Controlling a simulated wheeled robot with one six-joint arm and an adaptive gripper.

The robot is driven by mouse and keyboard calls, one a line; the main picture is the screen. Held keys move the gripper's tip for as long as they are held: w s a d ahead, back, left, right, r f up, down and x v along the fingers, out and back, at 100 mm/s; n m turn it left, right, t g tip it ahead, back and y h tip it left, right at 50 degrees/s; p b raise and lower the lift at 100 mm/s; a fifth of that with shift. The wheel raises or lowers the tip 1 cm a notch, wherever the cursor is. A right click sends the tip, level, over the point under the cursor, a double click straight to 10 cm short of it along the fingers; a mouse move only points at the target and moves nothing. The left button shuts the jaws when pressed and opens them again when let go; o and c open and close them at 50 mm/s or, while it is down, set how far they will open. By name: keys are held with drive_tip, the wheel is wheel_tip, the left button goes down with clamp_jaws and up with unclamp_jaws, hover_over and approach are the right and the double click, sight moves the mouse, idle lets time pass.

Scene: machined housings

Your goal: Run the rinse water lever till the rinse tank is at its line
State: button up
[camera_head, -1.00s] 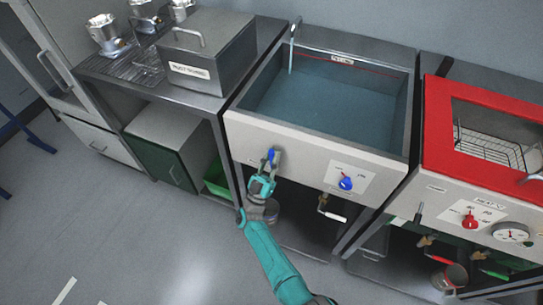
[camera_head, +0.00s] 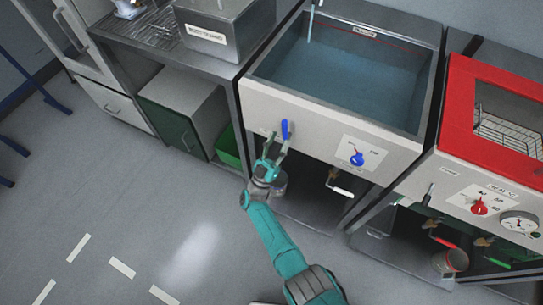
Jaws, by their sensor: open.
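The rinse tank (camera_head: 262,92) is a grey-fronted sink with blue water inside. A thin stream runs from the spout (camera_head: 311,22) at its back left. A red line (camera_head: 335,24) with a small label runs along the back inner wall, and the water surface lies below it. A blue lever (camera_head: 285,129) stands upright on the left of the tank's front. My teal gripper (camera_head: 279,142) is open at this lever, with its fingers just below and around the lower part; I cannot tell whether they touch it.
A blue knob (camera_head: 357,159) sits on the front panel to the right. A red-framed tank (camera_head: 450,105) with a red knob (camera_head: 479,207) and a gauge (camera_head: 519,222) stands further right. A bench with a steel box (camera_head: 215,30) stands left. The floor in front is clear.

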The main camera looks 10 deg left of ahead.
drive_tip(key=v, duration=0.6)
drive_tip(key=shift+s+f, duration=0.2)
drive_tip(key=shift+f, duration=0.05)
idle(7.2)
